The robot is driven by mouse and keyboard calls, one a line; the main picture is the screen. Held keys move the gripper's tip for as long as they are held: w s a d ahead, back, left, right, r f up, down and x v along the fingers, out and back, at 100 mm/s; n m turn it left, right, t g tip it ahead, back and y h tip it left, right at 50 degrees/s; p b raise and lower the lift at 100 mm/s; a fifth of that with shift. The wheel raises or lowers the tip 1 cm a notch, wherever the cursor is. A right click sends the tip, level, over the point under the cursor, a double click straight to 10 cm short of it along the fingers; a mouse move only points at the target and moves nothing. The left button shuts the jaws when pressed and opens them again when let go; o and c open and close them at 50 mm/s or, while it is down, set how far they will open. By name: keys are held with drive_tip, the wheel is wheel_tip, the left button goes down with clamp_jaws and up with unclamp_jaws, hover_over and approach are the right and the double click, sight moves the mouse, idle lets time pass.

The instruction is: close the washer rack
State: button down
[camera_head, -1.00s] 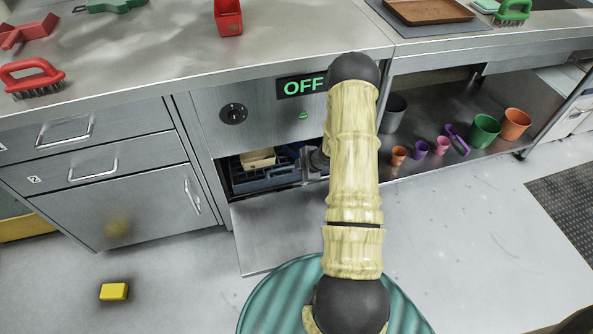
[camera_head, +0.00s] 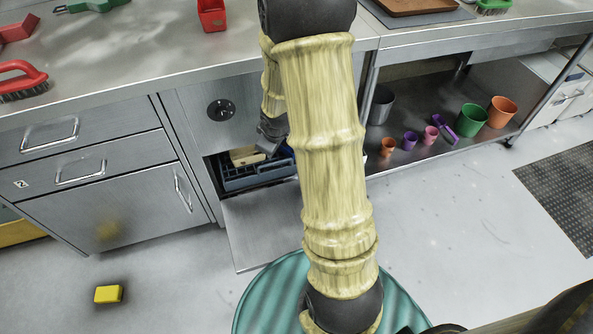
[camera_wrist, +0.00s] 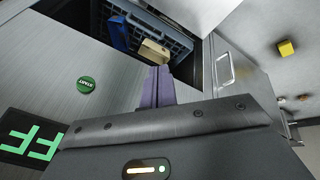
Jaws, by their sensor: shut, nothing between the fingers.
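The washer rack (camera_head: 262,178) is a dark blue-grey basket in the low opening of the steel washer (camera_head: 193,106). It holds a tan block (camera_head: 243,156) and, in the wrist view, a blue item (camera_wrist: 119,34). The rack also shows in the wrist view (camera_wrist: 178,42). The washer door (camera_head: 262,232) hangs open, folded down. My gripper (camera_wrist: 158,74) is shut and empty, its purple fingers pointing toward the rack's tan block; I cannot tell whether they touch anything. In the head view my arm hides part of the rack and opening.
A green start button (camera_wrist: 86,86) is on the washer front. Drawers and a cupboard (camera_head: 110,205) stand left. Cups and a green pot (camera_head: 472,119) sit on the low shelf at right. A yellow block (camera_head: 108,294) lies on otherwise mostly clear floor at left.

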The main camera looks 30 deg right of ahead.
drive_tip(key=s+a+r+m+g, duration=0.1)
drive_tip(key=s+a+r+m, duration=0.2)
drive_tip(key=s, duration=0.4)
drive_tip(key=s+a+r+m+g, duration=0.1)
drive_tip(key=s+a+r+m, duration=0.2)
drive_tip(key=s+a+r, duration=0.2)
drive_tip(key=s+a, duration=0.1)
drive_tip(key=s, duration=0.1)
drive_tip(key=shift+s+a+r+y, duration=0.2)
drive_tip(key=shift+s+a+y, duration=0.1)
drive_tip(key=shift+y, duration=0.1)
drive_tip(key=shift+s, duration=0.15)
